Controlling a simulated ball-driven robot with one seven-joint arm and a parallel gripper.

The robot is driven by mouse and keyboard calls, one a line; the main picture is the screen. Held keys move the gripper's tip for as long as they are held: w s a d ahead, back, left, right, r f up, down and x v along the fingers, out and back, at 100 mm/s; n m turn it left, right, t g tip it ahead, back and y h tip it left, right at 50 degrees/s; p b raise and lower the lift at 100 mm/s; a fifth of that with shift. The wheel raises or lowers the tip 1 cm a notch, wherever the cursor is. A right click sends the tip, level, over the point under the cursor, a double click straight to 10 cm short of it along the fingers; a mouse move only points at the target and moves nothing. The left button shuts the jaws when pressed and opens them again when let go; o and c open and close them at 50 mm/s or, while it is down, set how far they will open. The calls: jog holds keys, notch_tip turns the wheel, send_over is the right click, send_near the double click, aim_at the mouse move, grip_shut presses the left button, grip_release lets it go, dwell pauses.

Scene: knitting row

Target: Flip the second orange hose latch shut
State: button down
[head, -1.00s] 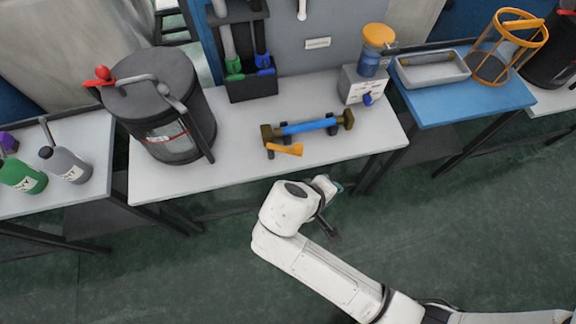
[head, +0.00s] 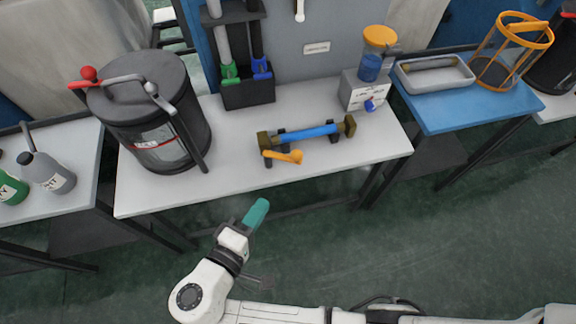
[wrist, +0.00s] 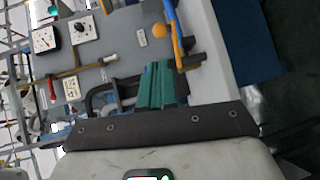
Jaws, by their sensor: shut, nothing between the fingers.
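The orange latch (head: 286,155) is a short lever with a rounded end. It sticks out from the left part of a blue hose piece (head: 310,131) with brass-coloured ends, lying in dark holders on the white table. I see only one orange latch clearly on it in the head view. My gripper (head: 257,213), with teal fingers, is shut and empty. It is in front of the table's front edge, below and left of the latch in the picture, and apart from it. The teal fingers (wrist: 155,82) also show in the wrist view, with blue and orange parts beyond them.
A large dark lidded canister (head: 150,110) stands on the table's left. A grey box (head: 359,91) with a blue knob and a blue jar with orange lid (head: 379,38) stand at the back right. The table (head: 235,165) is clear in front of the hose.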

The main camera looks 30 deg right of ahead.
aim_at(300, 158)
jog(key=p+x, duration=0.1)
jog(key=x, duration=1.3)
jog(key=shift+s+p, duration=0.1)
jog(key=shift+p, duration=0.2)
jog(key=shift+d, duration=0.1)
jog(key=shift+d+f+n+t+y, duration=0.1)
jog(key=shift+d+n+t+y, duration=0.8)
jog(key=shift+n+t, duration=0.25)
jog(key=d+n+t+y, duration=0.1)
jog(key=y, duration=0.1)
jog(key=w+d+n+t+y+b, duration=0.1)
jog(key=n+t+y, duration=0.1)
jog(key=shift+w+d+f+n, duration=0.1)
jog(key=shift+w+n, duration=0.15)
jog(key=w+d+n+t+y+b, duration=0.1)
jog(key=w+y, duration=0.1)
jog(key=w+d+n+t+y+b, duration=0.1)
jog(key=w+n+y+b, duration=0.1)
jog(key=shift+d, duration=0.2)
